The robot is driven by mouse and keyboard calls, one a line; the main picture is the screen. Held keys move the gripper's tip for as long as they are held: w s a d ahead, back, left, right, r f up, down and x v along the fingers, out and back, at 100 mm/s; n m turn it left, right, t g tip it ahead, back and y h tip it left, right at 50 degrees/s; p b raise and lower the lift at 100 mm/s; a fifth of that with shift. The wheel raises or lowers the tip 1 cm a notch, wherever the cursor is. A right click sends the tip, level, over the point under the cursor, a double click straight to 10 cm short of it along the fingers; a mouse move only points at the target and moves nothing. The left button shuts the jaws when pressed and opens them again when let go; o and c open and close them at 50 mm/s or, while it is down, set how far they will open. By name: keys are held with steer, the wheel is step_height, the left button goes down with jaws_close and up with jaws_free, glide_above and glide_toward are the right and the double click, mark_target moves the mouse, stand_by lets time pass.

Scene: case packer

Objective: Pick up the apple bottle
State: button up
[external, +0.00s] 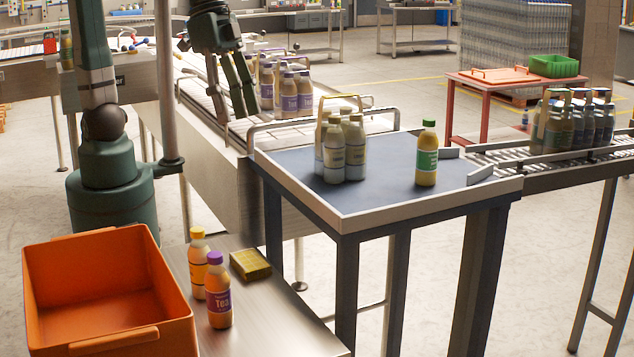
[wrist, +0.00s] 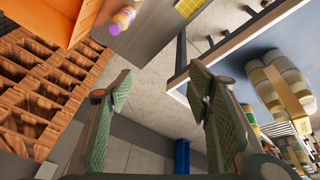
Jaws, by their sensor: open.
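A bottle with a green cap and green label (external: 427,158) stands upright on the blue-topped table, right of a group of pale bottles. It is the only green-labelled one I can make out clearly, but its label text is too small to read. My gripper (external: 240,110) is open and empty, pointing down near the conveyor at upper left of the table, well apart from that bottle.
Pale bottles (external: 355,150) under a yellow handle stand on the blue table (external: 390,198), which has a raised pale rim. Purple-labelled bottles (external: 290,97) stand on the conveyor. An orange bin (external: 105,243), a purple-capped Tea bottle (external: 218,295), a yellow-capped bottle (external: 197,265) and a yellow box (external: 250,265) are at lower left.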

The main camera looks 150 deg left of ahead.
steer(key=w+a+n+g, duration=0.1)
steer(key=w+a+n, duration=0.3)
steer(key=a, duration=0.8)
steer(key=n+g+p, duration=0.1)
steer(key=n+g, duration=0.1)
steer(key=n, duration=0.2)
glide_above(428, 136)
steer(key=d, duration=1)
step_height(428, 136, down, 5)
steer(key=a+f+n, duration=0.1)
steer(key=a, duration=0.2)
steer(key=s+a+f+n+h, duration=0.1)
steer(key=a, duration=0.3)
steer(key=a+f, duration=0.2)
steer(key=a, duration=0.2)
steer(key=shift+s+f+n+g, duration=0.1)
steer(key=shift+s+n+g, duration=0.3)
steer(key=shift+s+a+f+p, duration=0.1)
steer(key=shift+a+p, duration=0.15)
steer(key=shift+p, duration=0.05)
steer(key=shift+f, duration=0.1)
steer(key=shift+f, duration=1.2)
steer(key=shift+f, duration=0.1)
